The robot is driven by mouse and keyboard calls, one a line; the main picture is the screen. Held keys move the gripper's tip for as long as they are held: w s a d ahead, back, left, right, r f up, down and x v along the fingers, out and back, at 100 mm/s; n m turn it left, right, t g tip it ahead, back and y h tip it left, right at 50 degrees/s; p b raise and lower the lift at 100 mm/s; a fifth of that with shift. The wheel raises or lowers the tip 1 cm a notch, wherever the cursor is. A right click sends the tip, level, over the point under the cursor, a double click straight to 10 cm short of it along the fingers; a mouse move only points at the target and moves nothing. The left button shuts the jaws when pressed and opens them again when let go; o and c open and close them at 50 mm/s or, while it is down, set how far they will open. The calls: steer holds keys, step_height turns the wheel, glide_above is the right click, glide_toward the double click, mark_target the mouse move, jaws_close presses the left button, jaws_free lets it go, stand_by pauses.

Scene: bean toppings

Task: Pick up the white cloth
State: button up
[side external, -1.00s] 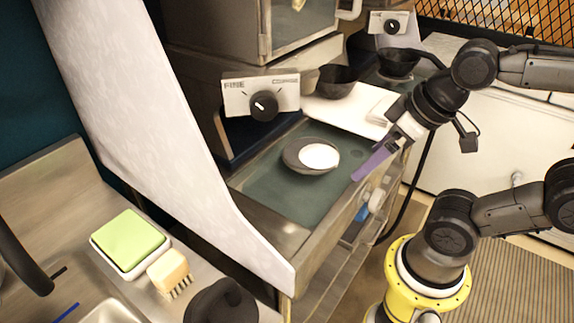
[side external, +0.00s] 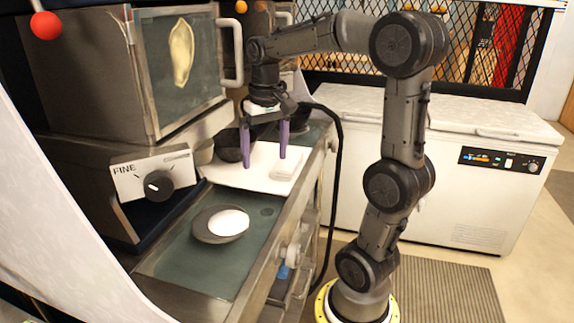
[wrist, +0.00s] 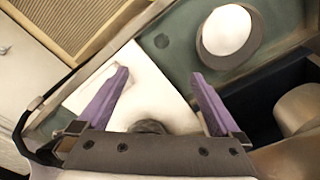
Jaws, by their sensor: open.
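My gripper (side external: 265,160) points down over a flat white sheet or board (side external: 225,172) on the counter. Its two purple fingers are apart with nothing between them, as the wrist view (wrist: 160,73) also shows. A small pale folded square (side external: 288,165), possibly the white cloth, lies on the right part of the white surface, just right of and below the right fingertip in the side view. In the wrist view, a pale patch (wrist: 85,92) lies beside the left finger. I cannot tell whether the fingertips touch the white surface.
A dark bowl with white contents (side external: 228,222) sits on the green counter surface (side external: 175,255). Another dark bowl (side external: 230,145) stands behind the white surface. A box with a knob (side external: 155,180) and an oven-like cabinet (side external: 85,70) stand on the left. A white chest freezer (side external: 440,160) is behind.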

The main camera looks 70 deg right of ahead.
steer(key=s+d+r+m, duration=0.1)
steer(key=d+r+m, duration=0.1)
steer(key=d+m, duration=0.4)
steer(key=d+r+m, duration=0.3)
steer(key=d, duration=0.5)
glide_above(289, 159)
steer(key=shift+m+g, duration=0.3)
step_height(289, 159, down, 8)
steer(key=shift+f, duration=0.25)
steer(key=shift+w+a+f, duration=0.1)
steer(key=shift+w+f, duration=0.05)
steer(key=shift+f, duration=1.2)
steer(key=shift+w+f, duration=0.1)
steer(key=shift+f, duration=1.25)
steer(key=c, duration=1.4)
steer(key=shift+r, duration=0.1)
steer(key=shift+c, duration=0.2)
